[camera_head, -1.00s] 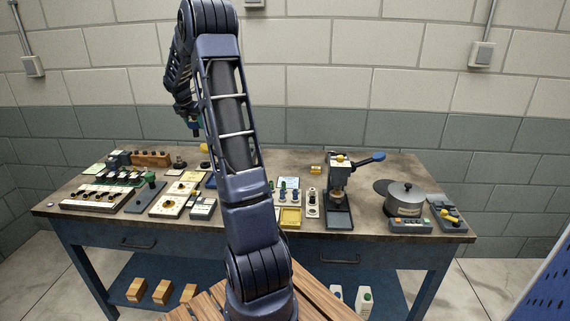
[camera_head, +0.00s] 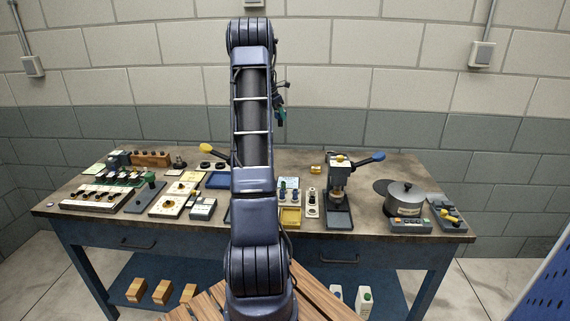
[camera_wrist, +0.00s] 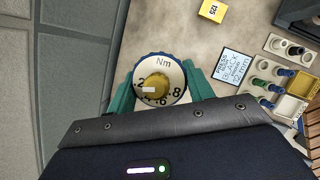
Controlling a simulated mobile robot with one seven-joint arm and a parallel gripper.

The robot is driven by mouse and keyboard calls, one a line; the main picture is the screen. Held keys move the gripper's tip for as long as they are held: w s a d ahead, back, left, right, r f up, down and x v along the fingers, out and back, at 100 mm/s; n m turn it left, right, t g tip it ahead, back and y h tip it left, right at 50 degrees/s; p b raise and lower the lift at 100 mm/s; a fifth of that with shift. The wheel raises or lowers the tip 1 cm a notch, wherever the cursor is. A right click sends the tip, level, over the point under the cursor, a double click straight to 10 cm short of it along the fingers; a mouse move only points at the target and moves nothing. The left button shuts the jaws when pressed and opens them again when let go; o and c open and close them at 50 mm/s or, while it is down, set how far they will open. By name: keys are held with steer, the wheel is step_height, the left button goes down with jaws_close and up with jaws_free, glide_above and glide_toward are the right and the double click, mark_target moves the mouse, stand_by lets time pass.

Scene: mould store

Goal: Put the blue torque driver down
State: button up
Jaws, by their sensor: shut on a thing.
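The blue torque driver (camera_wrist: 160,82) shows end-on in the wrist view, with a blue rim, a white dial marked "Nm" and a yellow centre knob. My gripper (camera_wrist: 158,92) is shut on it, a teal finger on either side. The driver's lower part is hidden beneath its dial. In the head view my gripper (camera_head: 281,108) shows small beside my arm, above the back of the workbench (camera_head: 360,167). The driver itself is too small there to make out clearly.
A lever press (camera_head: 338,195) and a lidded grey pot (camera_head: 404,200) stand on the right. A yellow tray (camera_head: 290,217) and a printed card (camera_wrist: 234,66) lie near the middle. A yellow block (camera_wrist: 212,10) stands behind. Boards and fixtures crowd the left.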

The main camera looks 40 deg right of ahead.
steer(key=shift+s+d+f+m, duration=0.1)
steer(key=shift+s+d+m, duration=0.2)
steer(key=shift+s+d, duration=0.45)
steer(key=f, duration=1.9)
steer(key=shift+d+f, duration=0.2)
steer(key=shift+f, duration=0.15)
steer(key=shift+f, duration=0.4)
